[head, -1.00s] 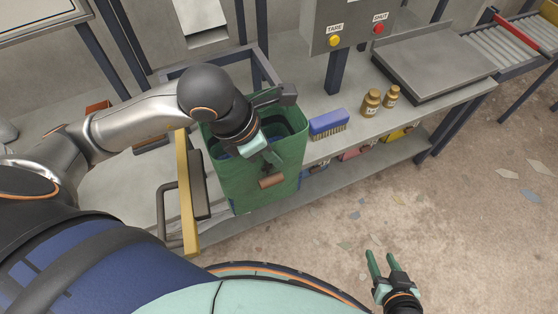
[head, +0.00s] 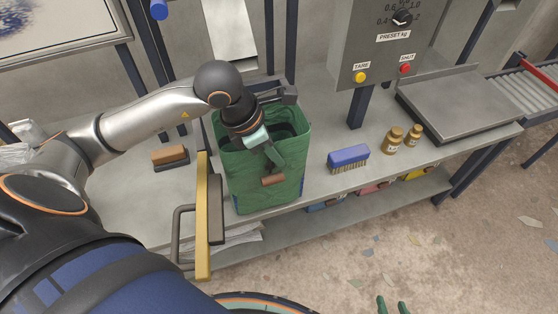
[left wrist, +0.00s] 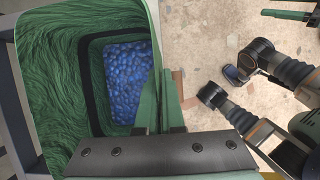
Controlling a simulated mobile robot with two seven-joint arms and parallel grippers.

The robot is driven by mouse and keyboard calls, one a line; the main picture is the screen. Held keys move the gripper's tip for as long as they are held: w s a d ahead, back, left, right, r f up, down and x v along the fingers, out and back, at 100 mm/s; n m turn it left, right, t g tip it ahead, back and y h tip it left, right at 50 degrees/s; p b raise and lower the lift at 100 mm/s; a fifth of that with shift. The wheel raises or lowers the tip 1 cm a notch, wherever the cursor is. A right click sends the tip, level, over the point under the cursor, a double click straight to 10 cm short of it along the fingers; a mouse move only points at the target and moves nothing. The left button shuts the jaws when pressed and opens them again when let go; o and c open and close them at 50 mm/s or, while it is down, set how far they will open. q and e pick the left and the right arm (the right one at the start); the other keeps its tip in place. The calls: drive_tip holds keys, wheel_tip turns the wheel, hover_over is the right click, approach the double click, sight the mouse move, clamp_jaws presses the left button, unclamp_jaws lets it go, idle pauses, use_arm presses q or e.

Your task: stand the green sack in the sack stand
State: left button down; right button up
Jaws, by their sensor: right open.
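The green sack (head: 245,185) is upright and open-topped at the bench, below the chute. The left wrist view shows its open mouth, with blue pieces (left wrist: 128,80) inside. My left gripper (head: 274,158) is at the sack's near upper side, apparently shut on its rim; the fingers partly hide the grip. A brown handle piece (head: 273,181) shows just below the fingertips. The dark frame of the sack stand (head: 291,80) shows behind the sack, mostly hidden; I cannot tell how far the sack sits within it. My right gripper (head: 392,305) is open and empty at the bottom edge.
A yellow bar (head: 203,225) with a dark handle stands left of the sack. A brown brush (head: 170,155) lies further left, a blue brush (head: 348,158) right. Two brown jars (head: 393,140) and a scale plate (head: 460,100) stand further right. The front floor is clear.

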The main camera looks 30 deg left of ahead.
use_arm(q)
drive_tip(key=shift+w+a, duration=1.65)
drive_tip(key=shift+a, duration=0.3)
drive_tip(key=shift+w+a+b, duration=0.3)
drive_tip(key=shift+w+a, duration=0.25)
drive_tip(key=shift+a, duration=0.3)
drive_tip(key=shift+w+a+b, duration=0.2)
drive_tip(key=shift+w+a, duration=0.25)
drive_tip(key=shift+a, duration=0.25)
drive_tip(key=shift+w+a+b, duration=0.2)
drive_tip(key=shift+w+a, duration=0.2)
drive_tip(key=shift+a, duration=0.3)
drive_tip(key=shift+f+b, duration=0.5)
drive_tip(key=shift+f, duration=0.1)
drive_tip(key=c, duration=1)
unclamp_jaws()
drive_tip(key=shift+f, duration=0.1)
drive_tip(key=shift+o, duration=0.2)
drive_tip(key=shift+s+f, duration=0.15)
drive_tip(key=v, duration=1.2)
drive_tip(key=shift+r+p, duration=0.4)
drive_tip(key=shift+p, duration=0.05)
